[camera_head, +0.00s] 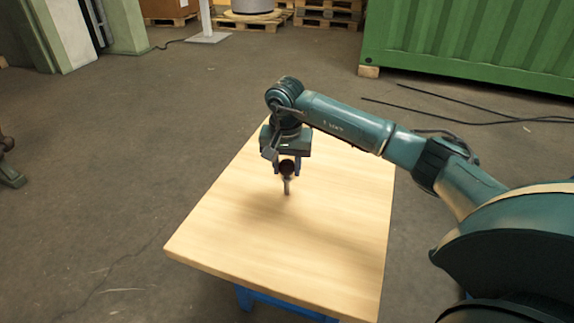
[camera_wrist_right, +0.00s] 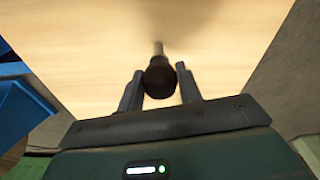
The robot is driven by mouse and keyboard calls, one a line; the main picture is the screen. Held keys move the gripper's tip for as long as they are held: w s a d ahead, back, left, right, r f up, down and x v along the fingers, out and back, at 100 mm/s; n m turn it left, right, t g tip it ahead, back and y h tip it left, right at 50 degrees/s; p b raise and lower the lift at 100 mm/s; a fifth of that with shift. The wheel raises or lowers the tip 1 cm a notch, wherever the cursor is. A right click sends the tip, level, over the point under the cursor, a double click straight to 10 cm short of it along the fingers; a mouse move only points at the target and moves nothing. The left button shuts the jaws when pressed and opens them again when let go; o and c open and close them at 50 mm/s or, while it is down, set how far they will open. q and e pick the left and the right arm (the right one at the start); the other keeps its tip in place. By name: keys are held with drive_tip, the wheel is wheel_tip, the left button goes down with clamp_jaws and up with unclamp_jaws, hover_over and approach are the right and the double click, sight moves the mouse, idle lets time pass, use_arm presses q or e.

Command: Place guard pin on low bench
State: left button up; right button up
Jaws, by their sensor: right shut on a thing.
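The guard pin has a dark round head and a thin grey metal shank (camera_head: 287,186). My right gripper (camera_head: 287,168) is shut on its head and holds it upright over the low bench (camera_head: 225,240), shank pointing down. The bench has a pale wooden top and a blue frame. In the right wrist view the dark head of the guard pin (camera_wrist_right: 160,77) sits between the two grey fingers (camera_wrist_right: 160,88), with the shank beyond it. I cannot tell whether the shank's tip touches the bench top. My left gripper is not in view.
The bench top is clear around the pin. A green container (camera_head: 470,45) stands at the back right, with black cables (camera_head: 450,112) on the floor before it. Pallets (camera_head: 250,20) stand far back. Blue parts (camera_wrist_right: 20,105) show at the left of the wrist view.

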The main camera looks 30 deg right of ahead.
drive_tip(key=o, duration=1.1)
drive_tip(key=shift+c, duration=0.2)
